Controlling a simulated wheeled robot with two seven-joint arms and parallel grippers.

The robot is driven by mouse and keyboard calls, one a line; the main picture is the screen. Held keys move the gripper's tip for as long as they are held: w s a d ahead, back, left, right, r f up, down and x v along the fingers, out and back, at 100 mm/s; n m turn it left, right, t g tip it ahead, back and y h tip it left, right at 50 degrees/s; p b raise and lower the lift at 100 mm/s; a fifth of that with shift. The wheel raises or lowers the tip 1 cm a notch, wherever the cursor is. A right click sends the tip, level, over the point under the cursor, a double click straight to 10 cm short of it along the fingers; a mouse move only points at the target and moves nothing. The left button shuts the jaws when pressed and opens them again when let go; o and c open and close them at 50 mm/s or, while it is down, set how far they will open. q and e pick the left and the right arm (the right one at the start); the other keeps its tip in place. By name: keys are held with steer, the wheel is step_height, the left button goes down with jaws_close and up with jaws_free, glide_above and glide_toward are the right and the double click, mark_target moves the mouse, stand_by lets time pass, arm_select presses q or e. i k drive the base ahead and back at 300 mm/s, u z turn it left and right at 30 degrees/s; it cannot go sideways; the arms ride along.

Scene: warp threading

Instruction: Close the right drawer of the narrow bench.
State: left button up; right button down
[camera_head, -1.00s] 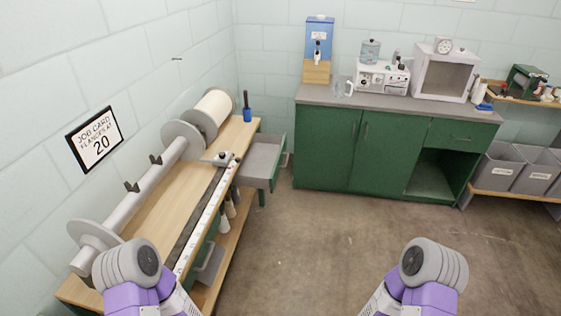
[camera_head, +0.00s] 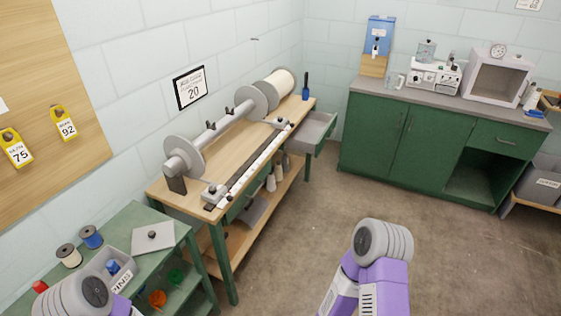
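The narrow wooden bench (camera_head: 180,199) with green legs stands along the left wall, with a long roller and discs on it. Its right drawer (camera_head: 317,128), grey inside with a green front, is pulled out at the far end of the bench. A second drawer front (camera_head: 238,207) shows partly under the bench top, nearer me. My two arms show at the bottom of the view, the left at the lower left and the right at the lower middle, both well short of the open drawer. Neither gripper's fingers are in view.
A green cabinet (camera_head: 400,142) stands beyond the open drawer, with a gap of floor between them. A green shelf unit (camera_head: 140,222) with spools and a bin is at the lower left. The brown floor (camera_head: 300,235) right of the bench is clear.

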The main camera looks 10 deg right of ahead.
mark_target(313, 132)
steer(key=z, duration=1.4)
steer(key=i, duration=1.75)
steer(key=u, duration=0.9)
steer(key=i, duration=0.8)
steer(key=u, duration=0.9)
